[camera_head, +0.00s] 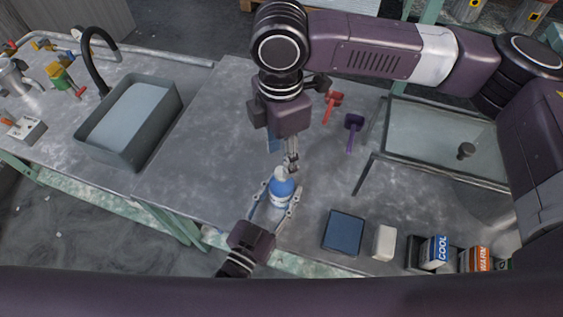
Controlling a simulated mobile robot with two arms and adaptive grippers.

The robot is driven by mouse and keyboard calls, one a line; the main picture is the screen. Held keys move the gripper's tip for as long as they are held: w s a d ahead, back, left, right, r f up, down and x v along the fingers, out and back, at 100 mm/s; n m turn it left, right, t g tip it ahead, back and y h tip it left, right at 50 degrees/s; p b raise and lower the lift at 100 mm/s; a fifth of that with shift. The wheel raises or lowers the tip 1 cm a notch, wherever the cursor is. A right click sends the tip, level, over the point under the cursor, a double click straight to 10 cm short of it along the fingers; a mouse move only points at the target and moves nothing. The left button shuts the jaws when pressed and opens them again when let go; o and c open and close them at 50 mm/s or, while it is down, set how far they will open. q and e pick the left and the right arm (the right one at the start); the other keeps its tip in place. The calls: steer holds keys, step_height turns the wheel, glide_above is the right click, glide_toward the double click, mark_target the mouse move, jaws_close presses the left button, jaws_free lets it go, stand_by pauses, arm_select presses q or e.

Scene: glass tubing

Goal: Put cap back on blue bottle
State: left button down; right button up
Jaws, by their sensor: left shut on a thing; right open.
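The blue bottle (281,190) stands upright near the front edge of the grey worktop, with a pale label and a whitish top. My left gripper (278,197) reaches in from below, and its two fingers are shut on the bottle's sides. My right gripper (291,165) points down just above and slightly right of the bottle's top and is open. Its fingers partly cover the bottle's top, so I cannot tell whether the whitish part is the cap. No separate cap is clearly visible.
A sink basin (171,103) with a black tap is at left. A red tool (333,103) and a purple tool (354,124) lie behind. A dark blue pad (343,231), a white block (384,242) and COOL (435,250) and WARM (477,259) boxes sit right. The worktop left of the bottle is clear.

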step_height(320, 180, up, 7)
stand_by(0.3)
steer(key=shift+r, duration=0.1)
arm_select(q)
steer(key=c, duration=1.1)
jaws_free()
steer(key=shift+s, duration=0.1)
steer(key=v, duration=1.2)
